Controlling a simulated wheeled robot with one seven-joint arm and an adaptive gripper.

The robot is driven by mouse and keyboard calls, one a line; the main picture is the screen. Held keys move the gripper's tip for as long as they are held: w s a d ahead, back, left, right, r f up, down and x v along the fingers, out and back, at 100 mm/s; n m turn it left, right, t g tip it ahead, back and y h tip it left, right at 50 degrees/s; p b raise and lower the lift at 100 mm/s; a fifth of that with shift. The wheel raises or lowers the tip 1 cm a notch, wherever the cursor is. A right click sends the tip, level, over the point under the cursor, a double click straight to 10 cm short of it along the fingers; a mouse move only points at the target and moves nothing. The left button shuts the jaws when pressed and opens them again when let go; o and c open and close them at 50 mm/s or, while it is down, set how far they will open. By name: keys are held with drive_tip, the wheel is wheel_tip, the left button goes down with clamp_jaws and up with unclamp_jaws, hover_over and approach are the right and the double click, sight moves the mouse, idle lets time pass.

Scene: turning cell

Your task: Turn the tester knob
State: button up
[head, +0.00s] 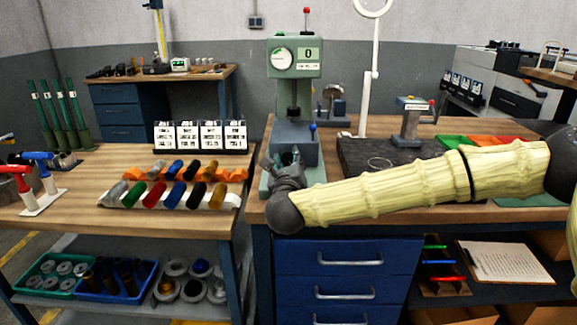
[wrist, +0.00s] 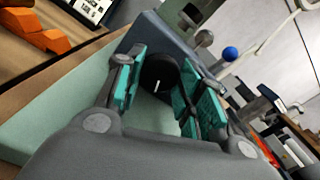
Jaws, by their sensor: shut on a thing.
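The tester (head: 294,62) is a grey-green bench press with a round dial and a small screen, standing on the right-hand bench. Its black round knob (wrist: 157,72), with a white pointer mark, sits low on the front of the tester's blue-grey body. The white mark stands nearly upright in the wrist view, leaning slightly right. My gripper (wrist: 160,80) has its teal finger pads on either side of the knob and is shut on it. In the head view my gripper (head: 281,163) is at the tester's front and hides the knob.
A blue ball-ended lever (wrist: 230,54) stands beside the knob. A rack of coloured cylinders (head: 170,194) lies on the left bench, with white label holders (head: 200,136) behind. A lamp stand (head: 368,95) and a second device (head: 410,120) stand right of the tester, behind my arm.

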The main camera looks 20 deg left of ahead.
drive_tip(key=shift+f+m+b, duration=0.25)
drive_tip(key=shift+m+b, duration=0.35)
drive_tip(key=shift+m, duration=0.1)
drive_tip(key=shift+r+m, duration=0.2)
drive_tip(key=shift+m, duration=0.2)
drive_tip(key=o, duration=0.8)
drive_tip(key=shift+c, duration=0.2)
drive_tip(key=v, duration=1.2)
drive_tip(key=shift+d+r, duration=0.1)
